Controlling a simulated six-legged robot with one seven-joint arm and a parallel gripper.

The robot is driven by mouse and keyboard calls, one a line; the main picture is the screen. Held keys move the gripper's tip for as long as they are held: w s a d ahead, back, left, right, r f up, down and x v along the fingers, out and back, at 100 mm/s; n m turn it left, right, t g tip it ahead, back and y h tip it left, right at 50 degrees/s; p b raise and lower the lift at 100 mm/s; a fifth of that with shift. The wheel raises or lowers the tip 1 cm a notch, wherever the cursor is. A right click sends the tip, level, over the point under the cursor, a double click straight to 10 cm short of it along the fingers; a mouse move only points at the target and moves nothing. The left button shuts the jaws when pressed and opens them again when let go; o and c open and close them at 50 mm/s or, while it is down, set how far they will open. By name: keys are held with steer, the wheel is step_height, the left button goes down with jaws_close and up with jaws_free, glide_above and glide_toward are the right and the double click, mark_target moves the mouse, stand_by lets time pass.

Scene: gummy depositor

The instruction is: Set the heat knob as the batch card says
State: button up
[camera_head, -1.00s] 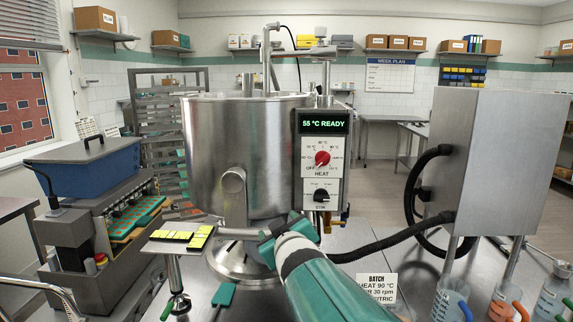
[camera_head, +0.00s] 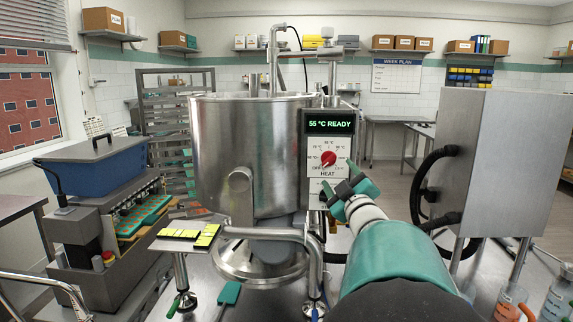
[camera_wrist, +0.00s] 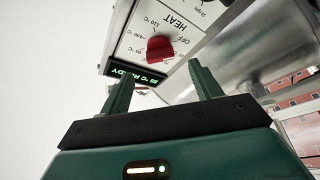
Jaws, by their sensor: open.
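The red heat knob (camera_head: 328,159) sits on the white dial plate of the control panel on the kettle's right side. It also shows in the wrist view (camera_wrist: 160,47), upside down, just beyond and between my fingertips. My gripper (camera_head: 345,180) is open and empty, just below and right of the knob, and apart from it. In the wrist view my two green fingers (camera_wrist: 160,78) stand wide apart. The display (camera_head: 330,122) reads "55 °C READY". The batch card is not visible now, with my arm across that area.
The steel kettle (camera_head: 248,150) stands left of the panel. A steel cabinet (camera_head: 487,160) with black hoses stands at the right. A small shelf with yellow and black tiles (camera_head: 190,234) is at the front left. A depositor with a blue hopper (camera_head: 95,168) is at far left.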

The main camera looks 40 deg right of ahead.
mark_target(331, 163)
steer(key=x, duration=0.6)
steer(key=shift+w+d, duration=0.15)
steer(key=shift+w, duration=0.05)
steer(key=c, duration=1)
steer(key=shift+m, duration=0.4)
